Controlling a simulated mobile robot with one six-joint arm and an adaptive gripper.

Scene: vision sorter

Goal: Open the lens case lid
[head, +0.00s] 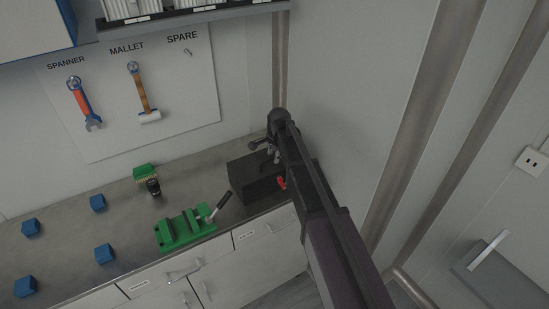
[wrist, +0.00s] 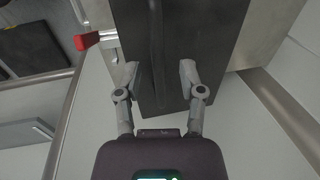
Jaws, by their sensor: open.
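The lens case, a dark box (head: 247,183), stands at the right end of the bench in the head view. Its lid looks down, though my arm covers part of it. A red-tipped latch or lever (head: 281,183) shows at its side; in the wrist view the red tip (wrist: 86,42) is on a metal bar at upper left. My gripper (wrist: 160,75) is open in the wrist view, with its fingers apart and the dark case (wrist: 205,35) between and beyond them. Nothing is visibly held. Whether the fingertips touch the case I cannot tell.
A green vise (head: 180,232) with a grey handle stands left of the case. A small dark cylinder (head: 153,187), a green block (head: 145,171) and several blue blocks (head: 98,203) are further left. The wall panel (head: 400,60) is close on the right.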

